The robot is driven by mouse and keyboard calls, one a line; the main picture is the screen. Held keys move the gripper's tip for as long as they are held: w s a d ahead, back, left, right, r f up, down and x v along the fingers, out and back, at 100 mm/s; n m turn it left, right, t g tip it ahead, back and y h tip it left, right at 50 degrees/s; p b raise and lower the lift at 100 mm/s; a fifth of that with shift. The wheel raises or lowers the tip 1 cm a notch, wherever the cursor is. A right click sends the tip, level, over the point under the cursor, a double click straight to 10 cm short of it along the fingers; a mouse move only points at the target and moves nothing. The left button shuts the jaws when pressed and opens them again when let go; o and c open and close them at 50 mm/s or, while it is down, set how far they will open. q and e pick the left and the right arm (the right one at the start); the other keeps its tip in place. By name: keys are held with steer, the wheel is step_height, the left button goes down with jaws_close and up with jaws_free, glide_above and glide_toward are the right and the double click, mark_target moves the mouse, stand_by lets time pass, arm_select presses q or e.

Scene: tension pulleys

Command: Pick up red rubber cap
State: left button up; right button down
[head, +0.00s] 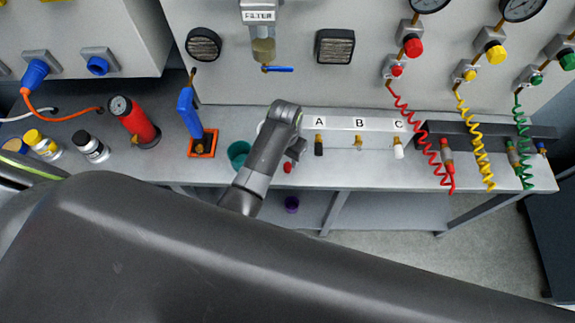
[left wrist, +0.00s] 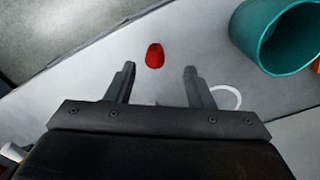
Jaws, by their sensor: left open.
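The small red rubber cap (head: 287,168) lies on the grey bench near its front edge. It also shows in the left wrist view (left wrist: 155,55), upper middle, ahead of and roughly between the fingertips. My left gripper (left wrist: 160,80) is open and empty, with its two fingers apart and the cap just beyond them, apparently untouched. In the head view my left gripper (head: 294,152) is over the bench close beside the cap, partly hidden by its own wrist. My right gripper does not show.
A teal cup (head: 238,153) stands left of my arm; in the left wrist view it is at the upper right (left wrist: 278,35). A labelled A, B, C rail (head: 345,124) with fittings lies to the right. Coiled red, yellow and green hoses stand farther right.

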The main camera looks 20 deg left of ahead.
mark_target(288, 165)
arm_select(q)
steer(key=shift+f, duration=0.35)
steer(key=shift+d+f, duration=0.1)
steer(key=shift+f, duration=0.15)
steer(key=f, duration=0.1)
steer(key=f+p, duration=0.1)
steer(key=shift+d+f, duration=0.25)
steer(key=shift+f, duration=1)
steer(key=c, duration=1)
steer(key=shift+c, duration=0.2)
steer(key=shift+r, duration=0.1)
